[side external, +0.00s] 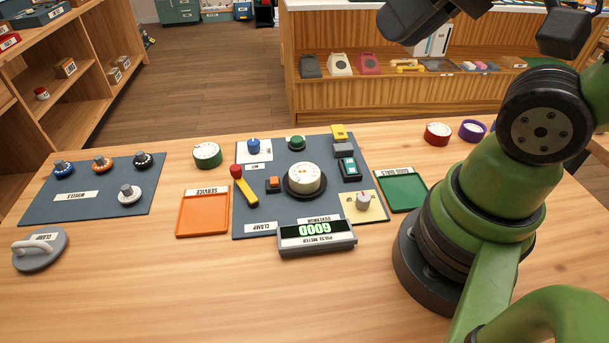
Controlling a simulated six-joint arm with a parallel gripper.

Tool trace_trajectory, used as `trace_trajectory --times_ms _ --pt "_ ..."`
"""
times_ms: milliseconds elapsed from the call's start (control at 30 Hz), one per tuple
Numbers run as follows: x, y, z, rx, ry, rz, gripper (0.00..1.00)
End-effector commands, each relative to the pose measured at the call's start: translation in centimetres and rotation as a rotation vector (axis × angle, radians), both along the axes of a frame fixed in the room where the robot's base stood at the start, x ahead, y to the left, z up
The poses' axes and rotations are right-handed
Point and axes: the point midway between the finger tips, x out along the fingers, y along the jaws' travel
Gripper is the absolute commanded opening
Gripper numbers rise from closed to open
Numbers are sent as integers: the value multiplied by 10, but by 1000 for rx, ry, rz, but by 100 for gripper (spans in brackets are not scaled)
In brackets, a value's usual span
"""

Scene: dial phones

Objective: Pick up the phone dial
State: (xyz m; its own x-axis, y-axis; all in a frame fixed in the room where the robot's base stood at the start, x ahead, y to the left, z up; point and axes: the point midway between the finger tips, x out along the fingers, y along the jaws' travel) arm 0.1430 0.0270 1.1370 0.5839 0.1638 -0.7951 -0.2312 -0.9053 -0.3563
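A cream round dial (304,177) sits on a black round base in the middle of the dark work mat. A green-rimmed dial (207,154) lies on the table left of the mat. A red-rimmed dial (437,133) and a purple-rimmed dial (472,130) lie at the back right. Which one is the phone dial of the task I cannot tell. Dark parts of my arm hang at the top right edge, cut off by the frame. My gripper's fingertips cannot be made out, and nothing is seen held.
An orange service tray (203,212) and a green tray (403,191) flank the mat (247,213). A pulse meter (317,237) with lit green text stands in front. A left mat (50,209) holds several knobs; a clamp (39,250) lies nearby. The front table is clear.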

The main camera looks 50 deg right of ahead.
Motion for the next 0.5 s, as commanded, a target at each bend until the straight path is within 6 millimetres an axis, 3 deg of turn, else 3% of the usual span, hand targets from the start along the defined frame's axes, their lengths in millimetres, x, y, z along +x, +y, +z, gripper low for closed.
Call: trace_trajectory --times_ms 33,333,500 --pt "0 0 0 0 0 0 25" --pt "0 0 0 0 0 0 92" --pt "0 0 0 0 0 0 92"
